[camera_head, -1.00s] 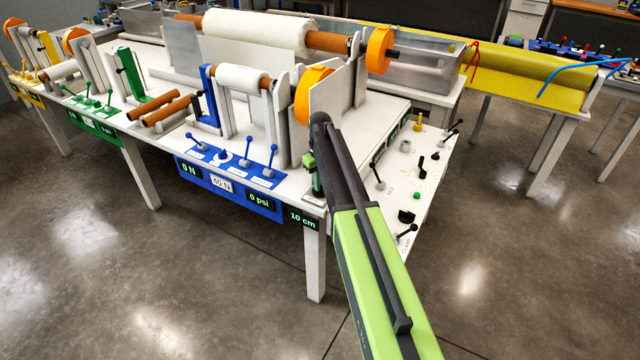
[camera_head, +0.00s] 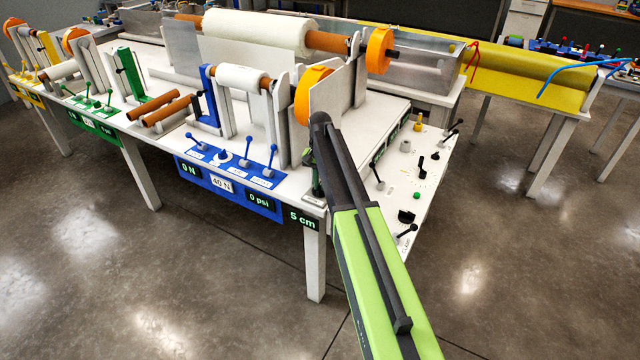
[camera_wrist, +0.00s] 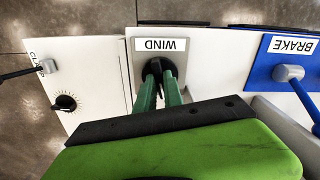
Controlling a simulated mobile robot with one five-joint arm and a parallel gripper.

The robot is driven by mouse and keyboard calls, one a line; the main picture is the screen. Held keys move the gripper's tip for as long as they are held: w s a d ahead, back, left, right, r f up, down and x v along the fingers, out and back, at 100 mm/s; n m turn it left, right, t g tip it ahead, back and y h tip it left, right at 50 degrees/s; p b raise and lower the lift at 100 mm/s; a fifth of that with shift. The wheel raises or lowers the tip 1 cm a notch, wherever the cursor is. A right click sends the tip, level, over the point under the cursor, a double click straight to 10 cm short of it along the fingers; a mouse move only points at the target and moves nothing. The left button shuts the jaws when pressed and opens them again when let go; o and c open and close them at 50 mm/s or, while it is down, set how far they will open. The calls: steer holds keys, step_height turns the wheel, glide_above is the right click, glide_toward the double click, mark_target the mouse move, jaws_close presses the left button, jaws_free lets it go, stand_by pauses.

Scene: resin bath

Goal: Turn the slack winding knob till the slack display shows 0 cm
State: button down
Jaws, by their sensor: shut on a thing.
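The slack display (camera_head: 303,219) on the front edge of the table reads 5 cm in the head view. The slack winding knob (camera_wrist: 152,67) is a dark knob on a grey plate labelled WIND (camera_wrist: 162,45) in the wrist view. My gripper (camera_wrist: 160,80) is shut on the knob, its two green fingers on either side of it. The fingers hide part of the knob. In the head view my gripper (camera_head: 315,192) is at the table's near corner above the display, and the knob is mostly hidden there.
A blue panel (camera_head: 228,190) with several levers and displays reading 0 N and 0 psi is just left of my gripper. The BRAKE lever (camera_wrist: 289,74) stands right of the knob in the wrist view. A black dial (camera_wrist: 65,103) and the CLAMP lever (camera_wrist: 47,66) are on the left.

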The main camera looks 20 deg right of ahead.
steer(key=shift+m, duration=0.6)
steer(key=c, duration=1.5)
jaws_free()
steer(key=shift+o, duration=0.2)
step_height(320, 180, up, 17)
steer(key=p, duration=1.7)
steer(key=shift+r, duration=0.2)
steer(key=shift+a, duration=0.1)
